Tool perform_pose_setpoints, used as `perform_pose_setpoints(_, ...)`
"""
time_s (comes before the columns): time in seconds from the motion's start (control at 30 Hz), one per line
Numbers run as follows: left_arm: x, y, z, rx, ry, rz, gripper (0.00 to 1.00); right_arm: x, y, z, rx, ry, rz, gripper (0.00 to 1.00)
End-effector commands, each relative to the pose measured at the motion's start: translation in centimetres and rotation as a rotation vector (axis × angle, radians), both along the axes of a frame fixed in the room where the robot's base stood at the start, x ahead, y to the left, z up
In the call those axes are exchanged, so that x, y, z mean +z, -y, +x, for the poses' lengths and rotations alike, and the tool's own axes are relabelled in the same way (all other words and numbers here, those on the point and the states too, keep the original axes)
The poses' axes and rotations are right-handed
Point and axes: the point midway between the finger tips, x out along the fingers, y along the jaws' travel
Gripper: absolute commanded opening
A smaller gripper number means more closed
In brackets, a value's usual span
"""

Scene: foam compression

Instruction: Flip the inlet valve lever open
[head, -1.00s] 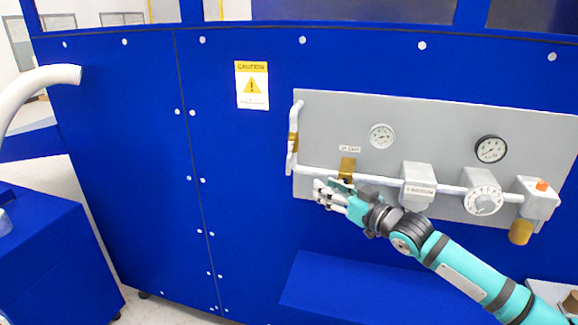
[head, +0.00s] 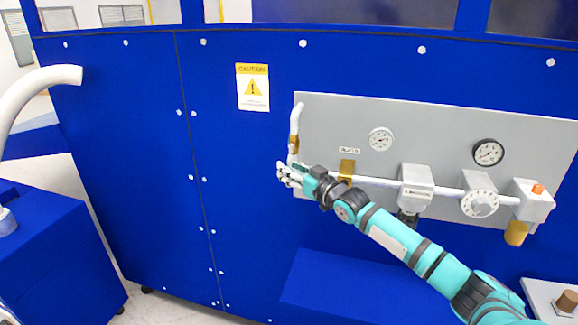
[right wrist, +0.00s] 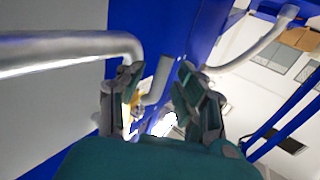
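The grey valve panel (head: 450,135) is on the blue cabinet wall in the head view. A brass valve block (head: 347,168) sits on its pale horizontal pipe (head: 375,182), under a small label. A second brass piece (head: 294,144) is on the upright pipe at the panel's left edge. I cannot tell for sure which carries the inlet lever. My right gripper (head: 284,175) is at the pipe's lower left corner. In the right wrist view its fingers (right wrist: 160,103) are apart, with a yellow piece (right wrist: 134,108) showing beside the left finger; contact is unclear. My left gripper is out of view.
Along the pipe to the right are a grey box (head: 416,178), a dial knob (head: 480,203) and a box with an orange button (head: 538,189). Two gauges (head: 381,139) (head: 488,152) are above. A blue ledge (head: 350,285) juts out below. A white curved pipe (head: 40,82) is at left.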

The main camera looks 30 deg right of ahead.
Motion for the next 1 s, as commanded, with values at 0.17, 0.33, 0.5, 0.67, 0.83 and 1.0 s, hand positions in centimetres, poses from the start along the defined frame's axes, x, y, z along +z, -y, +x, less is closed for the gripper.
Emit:
perform_pose_setpoints(0.17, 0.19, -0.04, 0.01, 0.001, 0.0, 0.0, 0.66, 0.07, -0.09, 0.87, -0.001, 0.0, 0.001, 0.36)
perform_pose_setpoints(0.33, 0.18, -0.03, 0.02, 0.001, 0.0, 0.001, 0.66, 0.01, -0.1, 0.94, 0.0, 0.0, 0.0, 0.36)
perform_pose_setpoints(0.5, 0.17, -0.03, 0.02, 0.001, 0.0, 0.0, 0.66, 0.01, -0.1, 0.92, 0.0, 0.0, 0.0, 0.27)
perform_pose_setpoints(0.67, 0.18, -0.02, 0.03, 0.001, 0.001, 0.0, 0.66, 0.02, -0.1, 0.9, 0.0, 0.0, 0.0, 0.06)
perform_pose_setpoints(0.83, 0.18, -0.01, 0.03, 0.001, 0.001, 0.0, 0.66, 0.02, -0.09, 0.91, 0.0, 0.0, 0.0, 0.0)
perform_pose_setpoints(1.0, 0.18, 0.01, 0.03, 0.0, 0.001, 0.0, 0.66, 0.01, -0.09, 0.9, 0.0, 0.0, -0.001, 0.0)
